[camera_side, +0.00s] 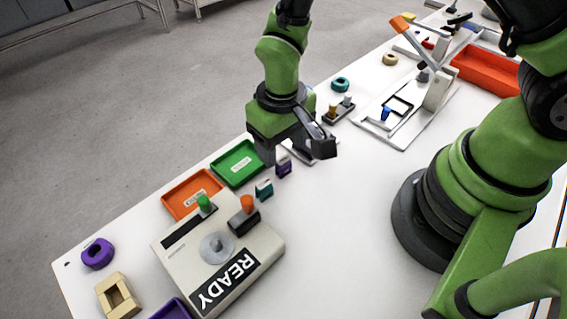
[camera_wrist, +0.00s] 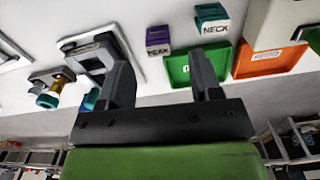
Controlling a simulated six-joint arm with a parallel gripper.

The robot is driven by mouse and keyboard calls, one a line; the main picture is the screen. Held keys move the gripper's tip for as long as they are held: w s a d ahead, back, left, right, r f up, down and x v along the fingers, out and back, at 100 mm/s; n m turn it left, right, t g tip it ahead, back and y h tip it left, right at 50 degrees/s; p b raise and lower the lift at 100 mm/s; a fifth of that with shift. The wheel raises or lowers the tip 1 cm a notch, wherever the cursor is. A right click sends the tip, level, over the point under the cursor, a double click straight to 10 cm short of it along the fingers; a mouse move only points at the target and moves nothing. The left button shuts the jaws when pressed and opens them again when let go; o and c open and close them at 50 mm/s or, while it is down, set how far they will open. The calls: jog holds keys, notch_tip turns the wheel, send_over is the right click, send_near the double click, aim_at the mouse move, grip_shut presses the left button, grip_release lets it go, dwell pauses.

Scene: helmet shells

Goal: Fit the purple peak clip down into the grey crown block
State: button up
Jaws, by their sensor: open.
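The purple peak clip (camera_side: 283,168) stands upright on the white table, beside my gripper (camera_side: 293,150) in the side view. In the wrist view the clip (camera_wrist: 158,36), with a white label reading PEAK, stands beyond my gripper (camera_wrist: 160,62), apart from the fingers. My gripper is open, with nothing between its fingers. A grey block (camera_wrist: 92,47) on a pale plate, which looks like the crown block, lies left of the clip in the wrist view, partly behind the left finger. In the side view my gripper hides most of that spot.
A teal clip labelled NECK (camera_wrist: 211,14) stands near the purple one. A green tray (camera_side: 237,163) and an orange tray (camera_side: 192,194) lie close by. A box marked READY (camera_side: 232,275) with knobs stands at the front. A small holder with pegs (camera_side: 339,110) is behind my gripper.

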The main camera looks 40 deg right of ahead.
notch_tip(320, 180, down, 4)
jog(key=shift+s+f, duration=0.1)
jog(key=c, duration=1)
jog(key=r, duration=1)
jog(key=shift+d, duration=0.3)
jog(key=d+r, duration=0.6)
jog(key=d, duration=0.4)
send_near(284, 159)
